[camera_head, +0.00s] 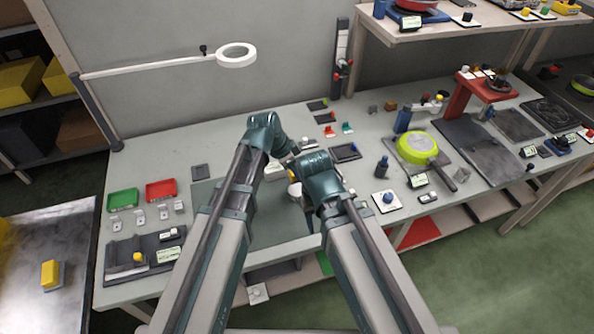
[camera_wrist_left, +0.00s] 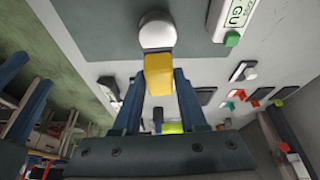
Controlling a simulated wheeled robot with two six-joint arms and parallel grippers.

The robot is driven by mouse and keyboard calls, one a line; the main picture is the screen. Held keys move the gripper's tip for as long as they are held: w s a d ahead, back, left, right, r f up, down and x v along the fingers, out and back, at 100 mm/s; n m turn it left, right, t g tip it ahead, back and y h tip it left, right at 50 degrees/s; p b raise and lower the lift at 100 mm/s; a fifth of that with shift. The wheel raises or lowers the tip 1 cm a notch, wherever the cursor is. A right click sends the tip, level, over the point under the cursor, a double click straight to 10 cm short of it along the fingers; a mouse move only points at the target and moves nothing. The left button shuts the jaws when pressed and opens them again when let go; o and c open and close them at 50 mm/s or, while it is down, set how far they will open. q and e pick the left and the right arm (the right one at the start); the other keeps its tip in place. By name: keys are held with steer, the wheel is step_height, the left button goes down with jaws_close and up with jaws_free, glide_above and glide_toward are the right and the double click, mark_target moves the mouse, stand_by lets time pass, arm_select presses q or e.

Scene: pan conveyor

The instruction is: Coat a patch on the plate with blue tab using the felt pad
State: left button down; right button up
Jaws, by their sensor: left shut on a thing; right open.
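My left gripper (camera_wrist_left: 160,100) is shut on a yellow block (camera_wrist_left: 158,74), seen in the left wrist view. A pale round piece (camera_wrist_left: 157,30) shows just beyond the block; I cannot tell whether they are one piece, the felt pad. I cannot make out a plate with a blue tab.
The grey mat (camera_head: 270,228) lies under my arms. A green tray (camera_head: 122,202) and a red tray (camera_head: 160,190) stand left. A dark tray (camera_head: 345,153), a blue knob on a white base (camera_head: 386,198) and a lime pan (camera_head: 417,148) are right. A ring lamp (camera_head: 236,55) overhangs the back.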

mark_target(297, 190)
arm_select(q)
steer(key=shift+f+b, duration=2)
steer(key=shift+f, duration=0.3)
arm_select(e)
steer(key=shift+f, duration=2.3)
arm_select(q)
steer(key=shift+s+f+b, duration=0.1)
steer(key=shift+f+b, duration=0.4)
arm_select(e)
steer(key=shift+f, duration=0.5)
arm_select(q)
steer(key=shift+r, duration=0.1)
arm_select(e)
steer(key=shift+r, duration=0.15)
arm_select(q)
step_height(297, 190, up, 7)
steer(key=p, duration=0.7)
arm_select(e)
step_height(297, 190, up, 7)
